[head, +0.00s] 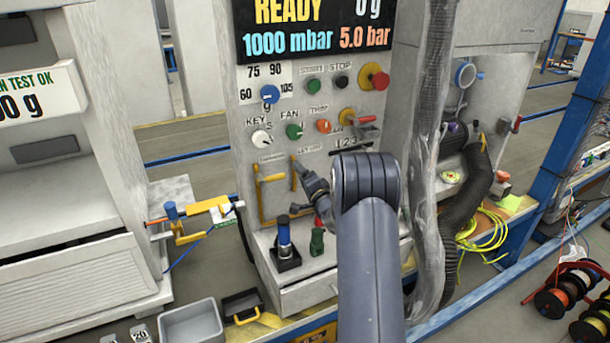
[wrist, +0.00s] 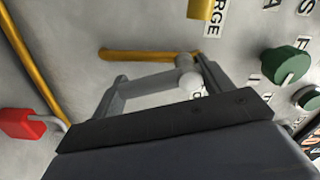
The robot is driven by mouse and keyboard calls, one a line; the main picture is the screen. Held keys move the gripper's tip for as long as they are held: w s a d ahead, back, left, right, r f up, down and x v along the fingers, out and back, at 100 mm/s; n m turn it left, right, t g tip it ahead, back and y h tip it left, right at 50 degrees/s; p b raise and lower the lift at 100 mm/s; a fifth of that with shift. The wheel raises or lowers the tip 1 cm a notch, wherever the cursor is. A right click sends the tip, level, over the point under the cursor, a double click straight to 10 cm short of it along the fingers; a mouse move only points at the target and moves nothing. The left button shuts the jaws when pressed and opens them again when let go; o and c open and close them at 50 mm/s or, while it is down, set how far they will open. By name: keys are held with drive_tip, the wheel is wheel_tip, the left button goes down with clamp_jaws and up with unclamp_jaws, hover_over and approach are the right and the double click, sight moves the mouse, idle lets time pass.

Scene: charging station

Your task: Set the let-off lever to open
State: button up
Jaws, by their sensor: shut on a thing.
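The let-off lever sits under the LET-OFF label (head: 310,148) on the panel. My gripper (head: 303,176) is at that spot, beside an upright yellow bar (head: 294,174), and hides most of the lever. In the wrist view, my gripper (wrist: 160,84) is shut on a pale grey, round-ended part (wrist: 188,80), which I take to be the lever's handle. The yellow bar (wrist: 145,55) runs just beyond the fingertips. Which way the lever is set cannot be told clearly.
Left of the lever is another yellow bar (head: 260,200). Above are the green fan knob (head: 294,131) and an orange knob (head: 323,126). Below, a ledge holds a black-based blue-topped fitting (head: 285,246) and a green fitting (head: 317,241). Hoses (head: 432,165) hang to the right.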

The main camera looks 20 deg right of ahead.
drive_tip(key=shift+a+f+m+p, duration=0.15)
drive_tip(key=shift+a+m, duration=0.1)
drive_tip(key=shift+m, duration=0.7)
drive_tip(key=shift+a+r+m+p, duration=0.1)
drive_tip(key=shift+a+m+p, duration=0.1)
drive_tip(key=shift+m, duration=0.75)
drive_tip(key=shift+f, duration=0.1)
drive_tip(key=o, duration=1.4)
drive_tip(key=s+b, duration=0.1)
drive_tip(key=s, duration=1)
drive_tip(key=shift+d, duration=0.15)
drive_tip(key=shift+w, duration=0.15)
drive_tip(key=w+p, duration=0.1)
drive_tip(key=w, duration=0.9)
drive_tip(key=shift+w, duration=0.4)
